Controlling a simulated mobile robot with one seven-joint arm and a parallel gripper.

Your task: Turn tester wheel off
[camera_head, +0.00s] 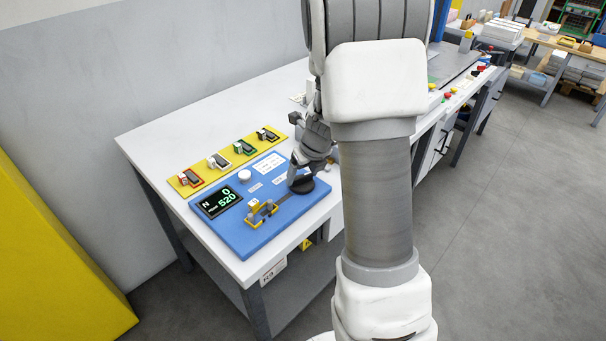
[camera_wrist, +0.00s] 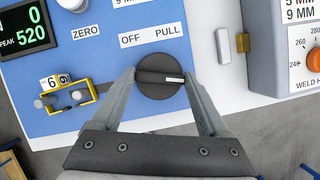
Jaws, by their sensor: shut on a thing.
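The tester wheel is a round black knob (camera_wrist: 160,78) with a raised bar and a white mark on the blue tester panel (camera_wrist: 100,90). The white mark points right, toward the PULL side, in the wrist view. OFF and PULL labels (camera_wrist: 151,36) are printed above the knob. My gripper (camera_wrist: 160,76) has one finger on each side of the knob, shut on it. In the head view the knob (camera_head: 311,188) is partly hidden beneath my gripper (camera_head: 303,180). The tester display (camera_head: 217,202) reads N 0 and PEAK 520.
A yellow clamp fixture (camera_wrist: 68,96) with a tag marked 6 sits left of the knob. A white ZERO button (camera_wrist: 72,4) is at the panel's top. A yellow strip (camera_head: 188,190) with several small coloured clips lies behind the panel. A weld unit (camera_wrist: 290,45) stands to the right.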

